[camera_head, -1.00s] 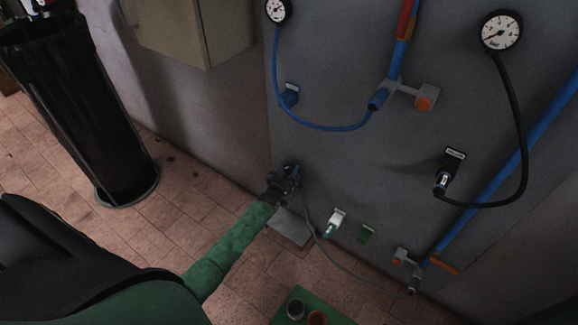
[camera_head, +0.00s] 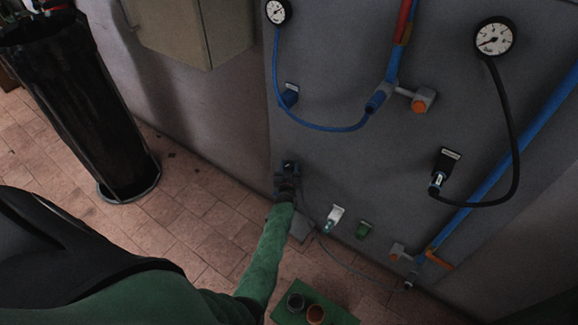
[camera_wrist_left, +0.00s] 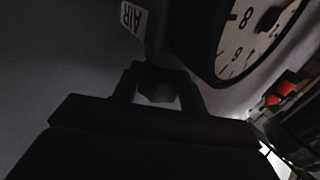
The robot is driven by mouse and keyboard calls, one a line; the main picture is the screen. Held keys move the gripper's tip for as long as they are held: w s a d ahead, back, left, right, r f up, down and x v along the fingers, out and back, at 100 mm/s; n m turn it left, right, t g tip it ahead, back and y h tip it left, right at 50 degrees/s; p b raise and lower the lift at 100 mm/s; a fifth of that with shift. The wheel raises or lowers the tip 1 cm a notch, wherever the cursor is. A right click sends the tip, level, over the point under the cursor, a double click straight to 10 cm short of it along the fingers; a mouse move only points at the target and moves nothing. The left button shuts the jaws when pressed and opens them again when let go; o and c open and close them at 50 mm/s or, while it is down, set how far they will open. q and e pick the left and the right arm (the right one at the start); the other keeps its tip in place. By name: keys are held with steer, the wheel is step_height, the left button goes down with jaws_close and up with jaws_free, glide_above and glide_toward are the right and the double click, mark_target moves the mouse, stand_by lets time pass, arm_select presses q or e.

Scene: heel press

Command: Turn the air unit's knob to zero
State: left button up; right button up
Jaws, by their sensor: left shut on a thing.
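The air unit (camera_head: 289,166) is a small dark device low on the grey wall panel in the head view. My left gripper (camera_head: 287,188) reaches it from below, at the end of a green-sleeved arm. In the left wrist view the gripper (camera_wrist_left: 158,88) is shut on a dark faceted knob (camera_wrist_left: 157,90), one finger on each side. An "AIR" label (camera_wrist_left: 133,17) and a round white gauge (camera_wrist_left: 262,32) show just above and to the right. The knob's setting cannot be read. My right gripper is not in view.
Gauges (camera_head: 494,38) with hoses hang on the panel, with a blue pipe (camera_head: 500,180) at right. A black cylinder (camera_head: 90,110) stands at left. A green tray with cups (camera_head: 335,318) is on the floor below.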

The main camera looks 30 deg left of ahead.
arm_select(q)
steer(key=shift+r, duration=0.1)
stand_by(0.4)
steer(key=o, duration=1)
steer(key=shift+c, duration=0.2)
